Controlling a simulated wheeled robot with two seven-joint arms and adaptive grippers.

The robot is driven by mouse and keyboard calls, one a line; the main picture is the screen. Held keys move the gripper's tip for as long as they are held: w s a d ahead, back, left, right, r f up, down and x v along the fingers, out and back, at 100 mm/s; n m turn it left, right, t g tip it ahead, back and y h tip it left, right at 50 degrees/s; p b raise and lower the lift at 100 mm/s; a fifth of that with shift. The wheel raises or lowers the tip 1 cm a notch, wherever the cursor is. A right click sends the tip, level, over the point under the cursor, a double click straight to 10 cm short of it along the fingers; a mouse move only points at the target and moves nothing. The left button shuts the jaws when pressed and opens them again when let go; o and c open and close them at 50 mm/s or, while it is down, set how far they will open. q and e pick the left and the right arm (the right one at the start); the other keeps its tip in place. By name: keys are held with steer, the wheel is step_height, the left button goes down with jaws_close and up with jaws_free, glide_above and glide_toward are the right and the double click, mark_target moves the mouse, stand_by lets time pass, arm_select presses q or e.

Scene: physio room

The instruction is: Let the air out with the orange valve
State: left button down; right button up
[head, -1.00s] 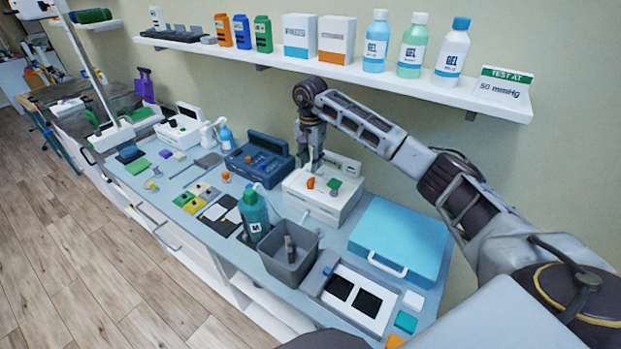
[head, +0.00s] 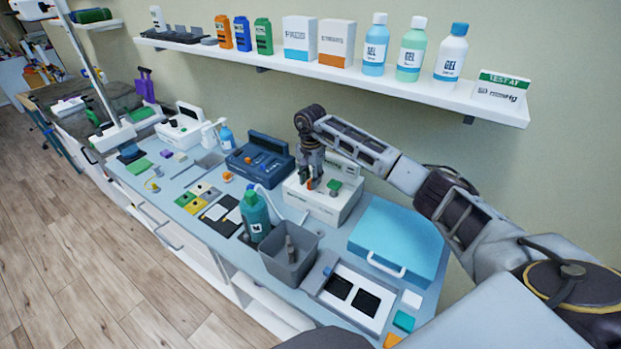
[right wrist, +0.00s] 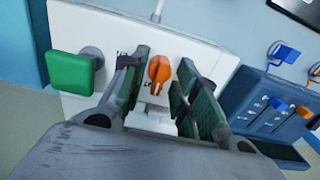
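The orange valve (right wrist: 159,72) is a small knob on the top of a white device (head: 318,206). My right gripper (right wrist: 163,70) points down over it, with one finger on each side of the valve. The fingers are apart, and gaps show between them and the knob. In the head view my right gripper (head: 311,184) largely covers the valve, with only a bit of orange showing. A green square knob (right wrist: 72,72) sits beside the valve on the same device. My left gripper is not in view.
A dark blue device with levers (head: 260,160) stands left of the white device. A grey bin (head: 268,262) and a green bottle (head: 254,215) stand in front. A light blue case (head: 398,240) lies to the right. A shelf (head: 420,88) runs above.

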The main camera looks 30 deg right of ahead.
steer(key=shift+f, duration=0.25)
steer(key=shift+c, duration=0.3)
